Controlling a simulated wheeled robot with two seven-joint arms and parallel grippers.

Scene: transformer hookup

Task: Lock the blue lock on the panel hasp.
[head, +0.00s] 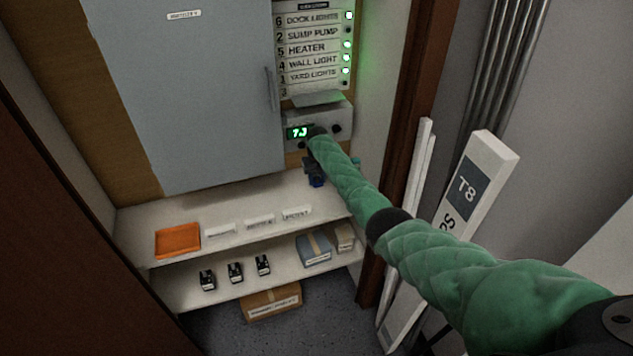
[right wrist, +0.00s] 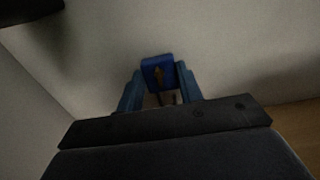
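The blue lock (right wrist: 158,72) shows in the right wrist view between the fingertips of my right gripper (right wrist: 160,85), filling the gap between the blue fingers. In the head view my right gripper (head: 315,178) points down just above the right part of the upper shelf, with a small blue patch at its tip. The grey panel (head: 190,90) has its door closed, with a handle (head: 272,90) on its right edge. The hasp is not clear to make out. My left gripper is not in view.
An orange tray (head: 178,241) and several white labels lie on the upper shelf (head: 140,250). The lower shelf (head: 185,297) holds three small black devices (head: 235,272) and boxes. A lit circuit list (head: 313,50) and green display (head: 299,132) are right of the panel.

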